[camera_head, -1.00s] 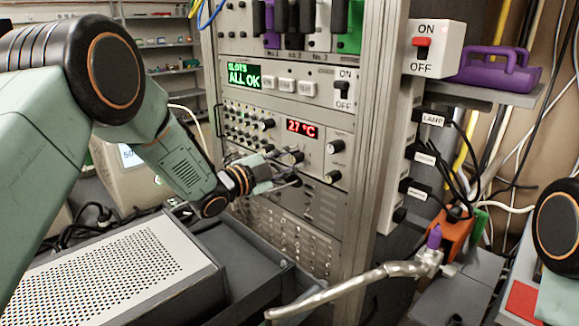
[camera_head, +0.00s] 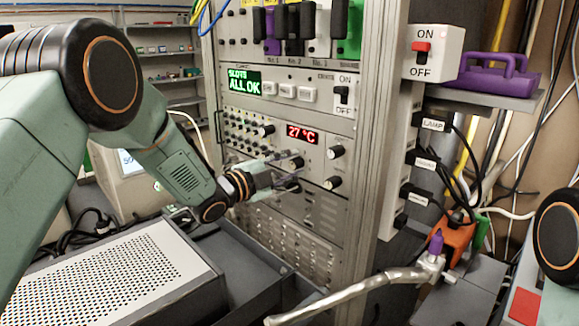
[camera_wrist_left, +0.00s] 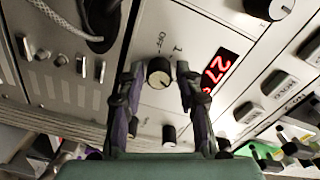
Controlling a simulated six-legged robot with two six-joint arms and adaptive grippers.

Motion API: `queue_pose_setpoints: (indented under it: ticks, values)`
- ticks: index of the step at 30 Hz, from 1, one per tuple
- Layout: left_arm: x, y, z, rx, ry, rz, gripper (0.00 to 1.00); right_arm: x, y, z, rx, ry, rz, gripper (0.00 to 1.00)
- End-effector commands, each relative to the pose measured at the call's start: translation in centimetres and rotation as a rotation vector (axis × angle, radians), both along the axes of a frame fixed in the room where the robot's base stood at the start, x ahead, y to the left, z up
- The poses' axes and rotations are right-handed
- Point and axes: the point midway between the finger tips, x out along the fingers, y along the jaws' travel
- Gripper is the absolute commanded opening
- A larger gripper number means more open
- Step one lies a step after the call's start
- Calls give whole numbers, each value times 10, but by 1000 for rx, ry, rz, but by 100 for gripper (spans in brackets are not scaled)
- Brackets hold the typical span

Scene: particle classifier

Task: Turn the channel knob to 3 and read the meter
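The rack panel has a red display (camera_head: 302,134) that reads about 27 °C. A black knob with a pale pointer face (camera_wrist_left: 159,72) sits on this panel, with small marks printed around it that I cannot read fully. In the head view a knob (camera_head: 297,162) shows below the display, by my fingertips. My left gripper (camera_head: 291,169) is open, its fingers pointing at the panel. In the left wrist view its two fingers (camera_wrist_left: 160,72) stand on either side of the knob, with gaps visible. My right gripper is out of view. I cannot tell which label is the channel scale or the meter.
More knobs (camera_head: 336,152) sit to the right, and a green screen (camera_head: 244,79) reads ALL OK above. A grey perforated box (camera_head: 110,275) stands front left. A purple case (camera_head: 497,77) rests on a shelf at right.

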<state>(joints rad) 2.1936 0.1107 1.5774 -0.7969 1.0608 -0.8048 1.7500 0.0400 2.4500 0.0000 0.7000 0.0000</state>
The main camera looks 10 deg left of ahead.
Motion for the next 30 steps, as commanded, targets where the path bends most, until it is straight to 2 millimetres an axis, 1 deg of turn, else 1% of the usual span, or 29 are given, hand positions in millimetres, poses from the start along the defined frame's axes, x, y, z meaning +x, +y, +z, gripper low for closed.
queue_pose_setpoints:
  ticks: [1,3,4,12,16,20,27,30]
  values:
    - [0,0,0,0,0,0,42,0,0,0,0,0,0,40]
    - [0,0,0,0,0,0,48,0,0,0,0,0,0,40]
    - [0,0,0,1,1,1,49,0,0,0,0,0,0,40]
    - [0,1,-1,0,2,1,49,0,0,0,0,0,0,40]
    - [-7,7,0,-1,2,4,49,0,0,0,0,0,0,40]
    - [-24,18,0,-4,2,4,49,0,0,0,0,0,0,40]
    - [-63,44,1,-5,3,6,49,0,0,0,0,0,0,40]
    - [-77,52,1,-6,2,3,49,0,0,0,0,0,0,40]
